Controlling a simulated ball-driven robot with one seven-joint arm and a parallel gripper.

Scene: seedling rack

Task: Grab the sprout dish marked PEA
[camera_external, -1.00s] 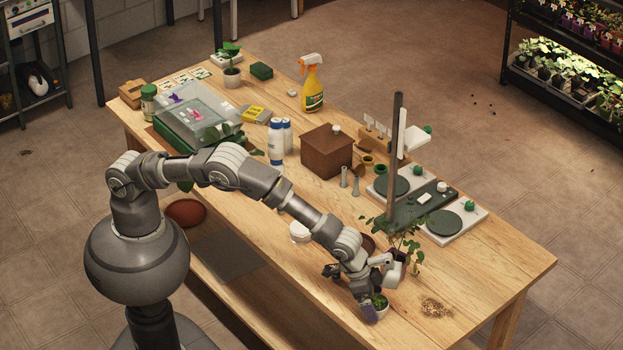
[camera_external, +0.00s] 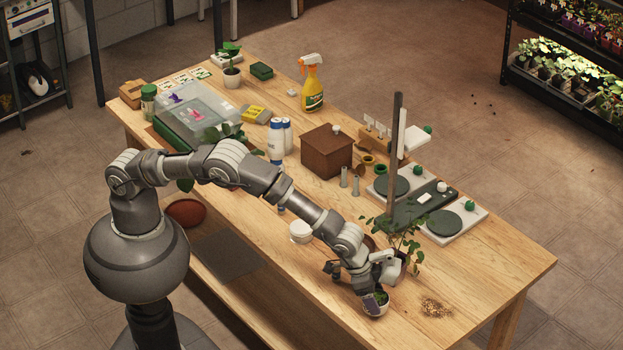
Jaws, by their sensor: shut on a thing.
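A small pale dish with green sprouts (camera_external: 379,309) is at the near right part of the wooden table. My gripper (camera_external: 376,297) is shut on it, with the fingers at its rim. A purple patch shows on its left side, too small to read, so I cannot tell whether it says PEA. The wrist and fingers hide part of the dish. I cannot tell whether the dish touches the table or is slightly raised.
A leafy plant (camera_external: 408,243) stands just behind my gripper. Scattered brown grains (camera_external: 434,307) lie right of the dish. A white round container (camera_external: 301,231) is left of my forearm. The table's (camera_external: 490,285) right end is clear.

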